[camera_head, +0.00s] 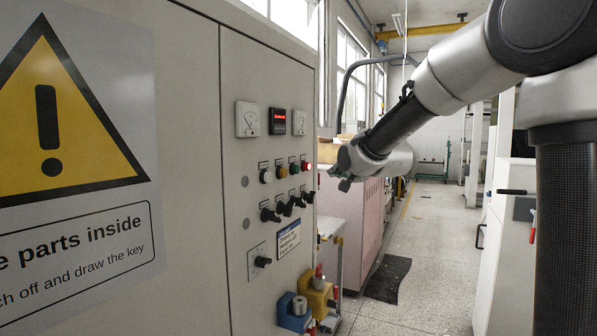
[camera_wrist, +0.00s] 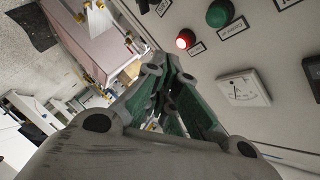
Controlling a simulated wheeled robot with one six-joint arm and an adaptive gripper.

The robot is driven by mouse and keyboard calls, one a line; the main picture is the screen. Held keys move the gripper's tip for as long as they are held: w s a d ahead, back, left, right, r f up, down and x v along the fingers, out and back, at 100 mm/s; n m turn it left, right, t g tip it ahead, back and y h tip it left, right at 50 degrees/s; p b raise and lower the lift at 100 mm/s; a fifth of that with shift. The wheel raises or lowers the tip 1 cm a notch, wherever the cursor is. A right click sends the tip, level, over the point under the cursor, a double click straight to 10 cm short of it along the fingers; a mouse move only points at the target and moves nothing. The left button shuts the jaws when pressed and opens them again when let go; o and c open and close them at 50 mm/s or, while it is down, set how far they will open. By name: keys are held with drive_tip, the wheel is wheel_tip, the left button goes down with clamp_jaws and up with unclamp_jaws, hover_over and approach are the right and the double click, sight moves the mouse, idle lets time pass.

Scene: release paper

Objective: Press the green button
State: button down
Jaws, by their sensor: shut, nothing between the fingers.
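The green button (camera_head: 294,168) is in the upper row of buttons on the grey cabinet panel, just left of the red button (camera_head: 305,166). In the wrist view the green button (camera_wrist: 219,14) is a domed cap at the top, with the lit red button (camera_wrist: 185,40) beside it. My gripper (camera_head: 345,185) is shut and empty, to the right of the panel's buttons in the head view. In the wrist view my gripper (camera_wrist: 170,68) has its fingertips below the red button, and they look apart from both buttons.
Gauges (camera_head: 247,119) and a red-digit display (camera_head: 278,121) sit above the buttons. Several black knobs (camera_head: 284,208) are below. Blue and yellow parts (camera_head: 318,299) stand low by the cabinet. A pink cabinet (camera_head: 345,228) is beyond. The aisle floor (camera_head: 430,240) is open.

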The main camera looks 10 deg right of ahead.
drive_tip(key=w+a, duration=0.4)
drive_tip(key=a, duration=0.2)
drive_tip(key=shift+w+a, duration=0.25)
drive_tip(key=shift+w, duration=0.1)
idle(1.2)
drive_tip(key=shift+w+a, duration=0.25)
drive_tip(key=shift+a, duration=0.1)
drive_tip(key=shift+w+a, duration=0.3)
drive_tip(key=shift+a, duration=0.05)
idle(0.8)
drive_tip(key=shift+s+d, duration=0.55)
drive_tip(key=shift+d, duration=0.15)
drive_tip(key=shift+d, duration=0.1)
drive_tip(key=shift+s+d, duration=0.75)
drive_tip(key=shift+d, duration=0.25)
drive_tip(key=shift+s+d, duration=0.75)
drive_tip(key=shift+d, duration=0.2)
